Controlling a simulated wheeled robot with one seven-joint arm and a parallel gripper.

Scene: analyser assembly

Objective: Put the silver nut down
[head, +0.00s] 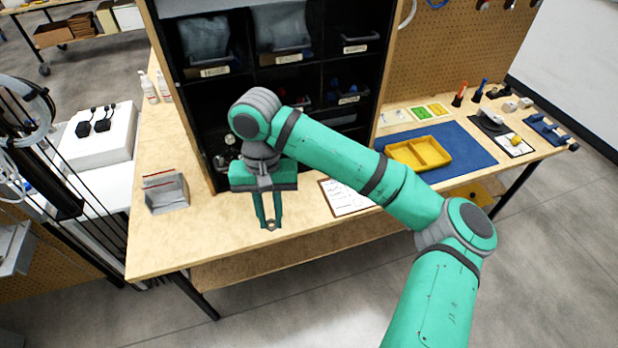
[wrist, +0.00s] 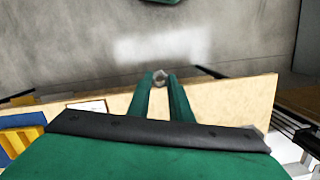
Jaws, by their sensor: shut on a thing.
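My gripper (head: 270,224) is over the wooden workbench, left of the clipboard, with its fingers pointing toward the bench's front edge. The silver nut (head: 271,227) is small and sits between the fingertips.
A grey bin (head: 167,194) stands to the left on the bench. A clipboard with paper (head: 345,197) lies to the right, then a yellow tray (head: 419,153) on a blue mat (head: 468,150). A black shelf of bins (head: 330,60) stands behind. Bare wood lies around my gripper.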

